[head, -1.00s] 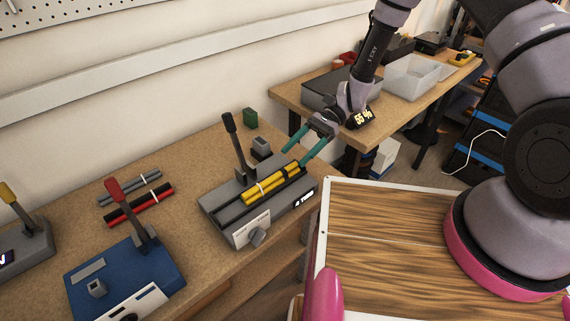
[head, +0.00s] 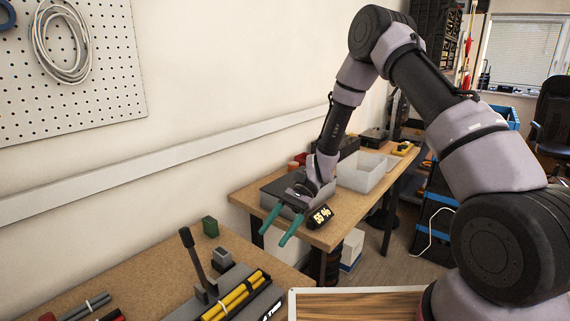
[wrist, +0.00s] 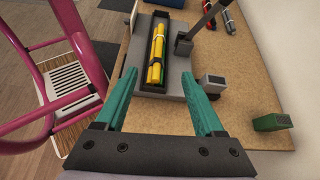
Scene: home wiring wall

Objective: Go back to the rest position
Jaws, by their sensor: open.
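My gripper (head: 277,226) is open and empty, with teal fingers held in the air above and beyond the grey fixture. The grey lever fixture (head: 205,293) stands on the near workbench at the bottom of the head view, partly cut off. A bundle of yellow tubes (head: 238,295) lies in its channel. In the wrist view, the yellow tubes (wrist: 157,52) with a light tie show beyond and between the open fingers (wrist: 165,100), apart from them. The fixture's dark lever (head: 193,259) stands up, tilted.
A small green block (head: 210,227) sits on the near workbench (head: 135,275). A second bench holds a grey box and a clear bin (head: 360,172). A pegboard (head: 105,90) with a coiled cable hangs on the wall. Open air surrounds my gripper.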

